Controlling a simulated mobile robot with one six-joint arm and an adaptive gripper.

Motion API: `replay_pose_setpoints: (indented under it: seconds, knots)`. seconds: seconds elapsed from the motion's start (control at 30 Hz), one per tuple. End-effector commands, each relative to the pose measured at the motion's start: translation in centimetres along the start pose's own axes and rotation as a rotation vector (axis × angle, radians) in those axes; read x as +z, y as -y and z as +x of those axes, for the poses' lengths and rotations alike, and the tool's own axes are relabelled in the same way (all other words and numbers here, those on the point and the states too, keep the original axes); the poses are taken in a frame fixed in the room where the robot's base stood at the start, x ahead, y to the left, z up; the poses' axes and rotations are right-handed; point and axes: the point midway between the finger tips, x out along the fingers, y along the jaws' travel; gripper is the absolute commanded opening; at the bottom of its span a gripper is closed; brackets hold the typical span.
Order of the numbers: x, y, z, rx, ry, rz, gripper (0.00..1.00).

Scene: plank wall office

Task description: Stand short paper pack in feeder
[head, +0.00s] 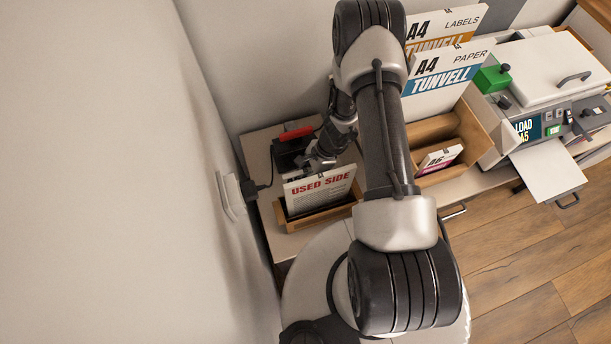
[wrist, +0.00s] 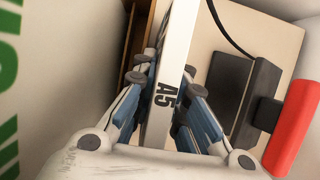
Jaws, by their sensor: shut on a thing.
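My gripper (wrist: 160,105) is shut on a white pack marked A5 (wrist: 172,60), seen edge-on between the blue-padded fingers in the wrist view. In the head view my gripper (head: 318,160) is at the small left table, at the upper edge of a sheet or pack marked USED SIDE (head: 320,187). I cannot tell whether that printed face belongs to the held pack. It stands in or just over a low wooden tray (head: 318,219). The machine (head: 545,85) at the right has a screen reading LOAD A5 (head: 525,128). I cannot tell which part is the feeder.
A wooden rack (head: 479,128) holds tall A4 paper (head: 440,78) and A4 labels (head: 462,22) packs and a small A6 pack (head: 440,158). A black device (wrist: 232,95) with a red part (wrist: 293,130) is beside my gripper. The wall (head: 120,170) is close on the left.

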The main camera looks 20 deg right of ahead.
Motion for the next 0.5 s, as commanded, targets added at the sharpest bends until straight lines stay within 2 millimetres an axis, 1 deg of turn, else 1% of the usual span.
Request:
replay_pose_setpoints:
  seconds: [0.03,0.07,0.3,0.37,0.5]
  knots:
    - [-0.1,0.0,0.27,0.0,0.0,0.0,0.0]
    - [-0.09,-0.02,0.23,0.0,0.0,0.0,0.14]
    - [-0.05,-0.03,0.15,0.001,0.0,0.0,0.3]
    - [-0.05,-0.02,0.15,0.001,0.0,0.0,0.33]
    - [-0.05,-0.02,0.14,0.0,0.0,0.0,0.33]
